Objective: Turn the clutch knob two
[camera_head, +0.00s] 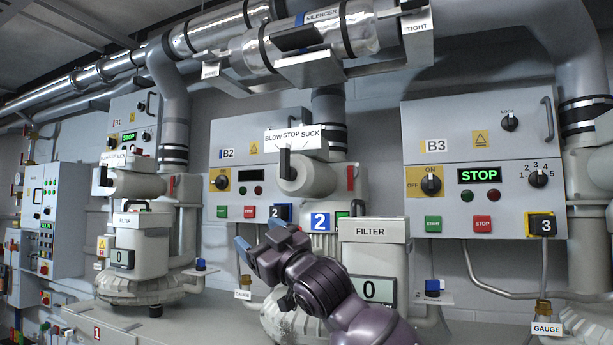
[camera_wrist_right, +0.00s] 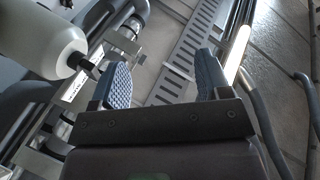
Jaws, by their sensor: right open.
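No label reading "clutch" is legible. Blower two has a grey panel marked B2 (camera_head: 262,153) with a black knob (camera_head: 221,182) on a yellow plate. A black lever (camera_head: 285,163) stands upright on a round grey valve body (camera_head: 310,177) under a sign reading BLOW STOP SUCK (camera_head: 294,139). My right gripper (camera_head: 259,240) is open and empty, in front of blower two, below the valve body and apart from it in the picture. In the right wrist view its blue pads (camera_wrist_right: 164,80) are apart with nothing between them. My left gripper is not in view.
A filter box (camera_head: 373,259) with a 0 display stands right of my right gripper. Panel B3 (camera_head: 481,150) is at right, panel B1 (camera_head: 128,122) at left. Silver pipes (camera_head: 300,40) run overhead. A white cylinder (camera_wrist_right: 45,37) is left of the fingers in the wrist view.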

